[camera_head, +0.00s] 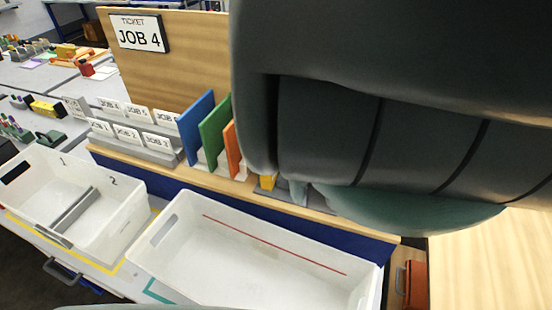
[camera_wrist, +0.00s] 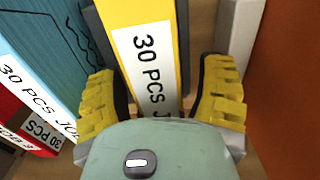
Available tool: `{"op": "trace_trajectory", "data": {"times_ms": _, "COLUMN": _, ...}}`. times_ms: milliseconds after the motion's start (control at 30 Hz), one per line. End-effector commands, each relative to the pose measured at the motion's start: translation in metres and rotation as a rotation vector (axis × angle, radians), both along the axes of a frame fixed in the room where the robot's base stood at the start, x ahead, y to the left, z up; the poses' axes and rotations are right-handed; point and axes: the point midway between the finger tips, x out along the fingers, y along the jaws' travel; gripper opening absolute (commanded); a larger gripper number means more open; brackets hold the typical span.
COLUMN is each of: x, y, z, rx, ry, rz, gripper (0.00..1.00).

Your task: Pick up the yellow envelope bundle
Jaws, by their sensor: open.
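The yellow envelope bundle (camera_wrist: 118,12) fills the upper middle of the wrist view, with a white label reading "30 PCS J", cut off at its lower end. My gripper (camera_wrist: 165,95) is open, with one yellow ridged finger on each side of the bundle. I cannot tell whether either finger touches it. In the head view my arm covers most of the right side; only a small yellow patch (camera_head: 267,182) shows beside it, and I cannot tell whether it is the bundle.
A teal labelled bundle (camera_wrist: 45,50) and a red one (camera_wrist: 38,128) stand to the left in the wrist view. Blue (camera_head: 196,128), green (camera_head: 214,132) and orange (camera_head: 230,150) panels stand on the shelf. White bins (camera_head: 250,260) and (camera_head: 75,200) sit in front.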

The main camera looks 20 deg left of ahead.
Motion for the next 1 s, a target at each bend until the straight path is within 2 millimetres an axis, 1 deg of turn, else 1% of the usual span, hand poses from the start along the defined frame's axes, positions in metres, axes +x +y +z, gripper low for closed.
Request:
{"op": "trace_trajectory", "data": {"times_ms": 100, "x": 0.0, "y": 0.0001, "z": 0.0004, "rx": 0.0, "ry": 0.0, "rz": 0.0, "gripper": 0.69}}
{"op": "trace_trajectory", "data": {"times_ms": 133, "x": 0.0, "y": 0.0001, "z": 0.0004, "rx": 0.001, "ry": 0.0, "rz": 0.0, "gripper": 0.71}}
{"op": "trace_trajectory", "data": {"times_ms": 800, "x": 0.0, "y": 0.0, "z": 0.0002, "rx": 0.001, "ry": 0.0, "rz": -0.001, "gripper": 0.02}}
{"op": "trace_trajectory", "data": {"times_ms": 833, "x": 0.0, "y": 0.0, "z": 0.0001, "rx": 0.001, "ry": 0.0, "rz": -0.001, "gripper": 0.0}}
{"op": "trace_trajectory", "data": {"times_ms": 1000, "x": 0.0001, "y": 0.0, "z": 0.0, "rx": 0.001, "ry": 0.0, "rz": -0.001, "gripper": 0.0}}
